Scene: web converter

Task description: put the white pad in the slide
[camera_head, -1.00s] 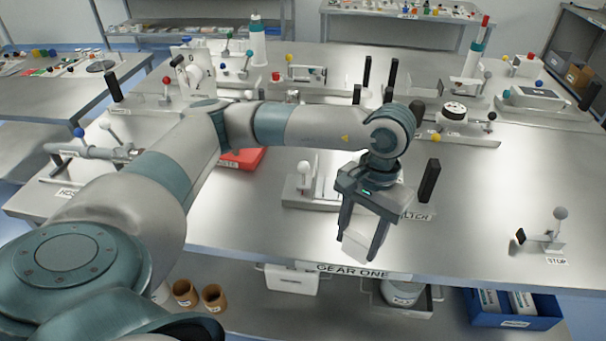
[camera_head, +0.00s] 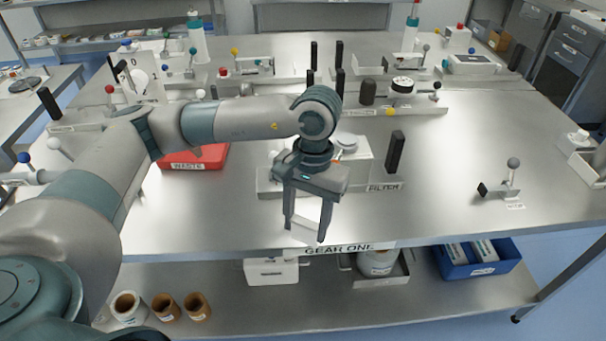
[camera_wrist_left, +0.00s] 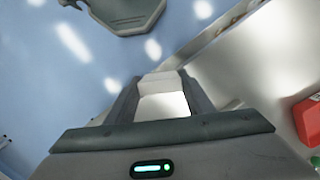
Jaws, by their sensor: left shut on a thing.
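My left gripper (camera_head: 306,234) is in front of the fixture labelled FILTER, near the front edge of the bench and above the GEAR ONE label. It is shut on the white pad (camera_head: 304,230), which sits between the two fingertips. In the left wrist view the pad (camera_wrist_left: 163,103) shows as a pale block between the fingers. The FILTER fixture (camera_head: 362,165) has a white body, a grey base and a black upright handle; my gripper and wrist hide part of it. No part is labelled slide, so I cannot tell for sure that it is the slide. My right gripper is not in view.
A red WASTE tray (camera_head: 196,158) lies left of the fixture. A black post (camera_head: 395,152) stands to its right, and a lever stop (camera_head: 500,187) is farther right. The bench front right of centre is clear. A lower shelf holds a blue bin (camera_head: 478,262) and brown rolls.

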